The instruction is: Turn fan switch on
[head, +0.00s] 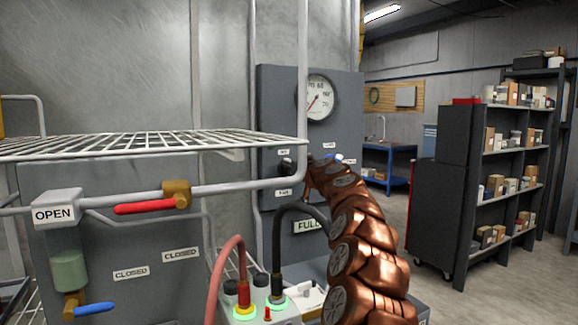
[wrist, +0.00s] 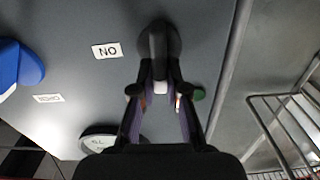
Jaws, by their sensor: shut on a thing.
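A dark switch knob (wrist: 153,40) sits on the grey control panel (wrist: 75,75), with an upside-down ON label (wrist: 107,50) beside it in the wrist view. My gripper (wrist: 160,80) is shut on this knob, one finger on each side. In the head view the grey panel (head: 277,95) stands behind the wire rack, and my copper arm reaches up to it.
A round gauge (head: 318,97) is on the panel above the arm. A wire rack (head: 150,145) and a red-handled valve (head: 150,207) are at left. Hoses (head: 226,265) rise below the panel.

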